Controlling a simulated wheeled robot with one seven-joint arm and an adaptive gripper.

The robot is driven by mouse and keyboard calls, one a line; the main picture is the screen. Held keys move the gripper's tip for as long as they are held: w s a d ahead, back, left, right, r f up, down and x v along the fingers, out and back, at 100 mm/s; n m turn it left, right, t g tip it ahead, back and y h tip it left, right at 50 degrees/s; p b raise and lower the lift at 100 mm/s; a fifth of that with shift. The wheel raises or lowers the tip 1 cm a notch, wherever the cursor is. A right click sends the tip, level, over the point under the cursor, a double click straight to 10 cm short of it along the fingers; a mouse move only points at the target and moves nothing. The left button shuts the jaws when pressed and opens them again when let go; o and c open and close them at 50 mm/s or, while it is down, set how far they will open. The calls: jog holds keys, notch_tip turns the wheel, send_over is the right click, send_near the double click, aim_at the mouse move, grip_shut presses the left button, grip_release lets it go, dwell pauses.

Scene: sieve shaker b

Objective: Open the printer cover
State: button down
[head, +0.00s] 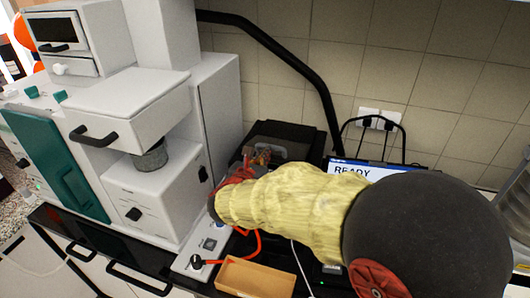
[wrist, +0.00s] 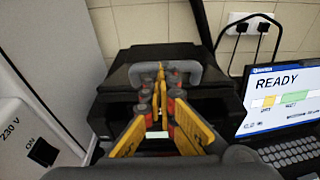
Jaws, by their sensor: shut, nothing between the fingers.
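The printer (head: 290,134) is a black box against the tiled wall, left of the lit screen in the head view. It also shows in the wrist view (wrist: 118,80), with its flat dark cover (wrist: 128,72) at the top. My gripper (head: 262,152) is at the printer's front and hides part of it. In the wrist view my gripper (wrist: 160,72) has its yellow fingers together at a grey rounded bar by the cover. Nothing is held between them. Whether the fingers touch the cover or bar, and whether the cover is raised, I cannot tell.
A laptop-like screen (wrist: 275,90) reading READY stands close to the printer's right. A large white machine (head: 135,110) stands to the left. An orange-brown tray (head: 255,277) and a red cable lie in front. Wall sockets (head: 380,118) with black cables are behind.

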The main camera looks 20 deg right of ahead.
jog(key=r+p, duration=0.2)
jog(key=p, duration=0.1)
jog(key=w+d+r+g+y+p, duration=0.1)
jog(key=r+p, duration=0.1)
jog(key=p, duration=0.2)
jog(key=w+r+g+p, duration=0.1)
jog(key=p, duration=0.3)
jog(key=shift+w+d+r+y, duration=0.2)
jog(key=shift+d+r+y, duration=0.1)
jog(key=shift+d+r, duration=0.1)
jog(key=w+d+r+g+p, duration=0.1)
jog(key=w+d+r+p, duration=0.3)
jog(key=w+p, duration=0.2)
jog(key=w+d+r+g+y+p, duration=0.1)
jog(key=w+d+r+p, duration=0.3)
jog(key=p, duration=0.7)
jog(key=shift+w+g+y+p, duration=0.3)
jog(key=shift+w, duration=0.75)
jog(key=shift+a, duration=0.2)
